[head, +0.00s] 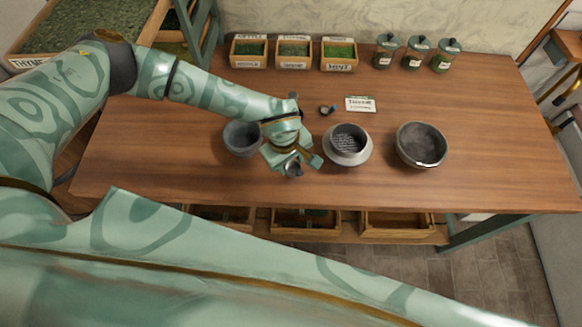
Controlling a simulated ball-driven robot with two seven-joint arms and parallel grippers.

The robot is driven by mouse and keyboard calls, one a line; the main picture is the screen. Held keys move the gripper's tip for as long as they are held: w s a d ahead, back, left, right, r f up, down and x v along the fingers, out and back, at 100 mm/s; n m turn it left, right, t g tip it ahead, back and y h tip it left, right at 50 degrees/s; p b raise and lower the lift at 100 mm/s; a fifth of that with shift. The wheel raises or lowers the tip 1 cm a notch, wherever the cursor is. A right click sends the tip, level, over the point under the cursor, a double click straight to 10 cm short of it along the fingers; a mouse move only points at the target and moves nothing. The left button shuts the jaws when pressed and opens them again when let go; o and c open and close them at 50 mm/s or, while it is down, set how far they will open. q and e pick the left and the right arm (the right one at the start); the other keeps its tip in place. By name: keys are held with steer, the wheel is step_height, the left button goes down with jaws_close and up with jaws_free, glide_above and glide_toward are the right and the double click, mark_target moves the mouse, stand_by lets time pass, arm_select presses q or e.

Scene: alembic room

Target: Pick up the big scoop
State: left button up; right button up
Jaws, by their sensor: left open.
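My left gripper (294,160) is over the middle of the table, its fingers apart and pointing toward the front edge. A small grey metal piece (293,169) shows between the fingers; it looks like part of the big scoop, but the gripper hides the rest. I cannot tell whether the fingers touch it. A smaller dark scoop-like item (327,110) lies behind and to the right of the gripper. My right gripper is not in view.
A dark grey pot (241,138) stands just left of the gripper. A pale bowl with a dark sieve-like insert (362,157) is close on its right, and a grey bowl (421,160) beyond. Labelled herb boxes (295,65) and jars (416,66) line the back. The table's right side is clear.

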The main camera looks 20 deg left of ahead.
mark_target(296, 170)
arm_select(q)
steer(key=d+f, duration=0.1)
steer(key=f, duration=0.1)
steer(key=shift+d+f, duration=0.3)
steer(key=shift+d, duration=0.1)
steer(key=f, duration=0.4)
steer(key=shift+w+d+b, duration=0.15)
steer(key=shift+w+b, duration=0.05)
steer(key=shift+b, duration=0.15)
steer(key=shift+w+d+f, duration=0.1)
steer(key=shift+d+f, duration=0.1)
steer(key=shift+f, duration=0.2)
jaws_close()
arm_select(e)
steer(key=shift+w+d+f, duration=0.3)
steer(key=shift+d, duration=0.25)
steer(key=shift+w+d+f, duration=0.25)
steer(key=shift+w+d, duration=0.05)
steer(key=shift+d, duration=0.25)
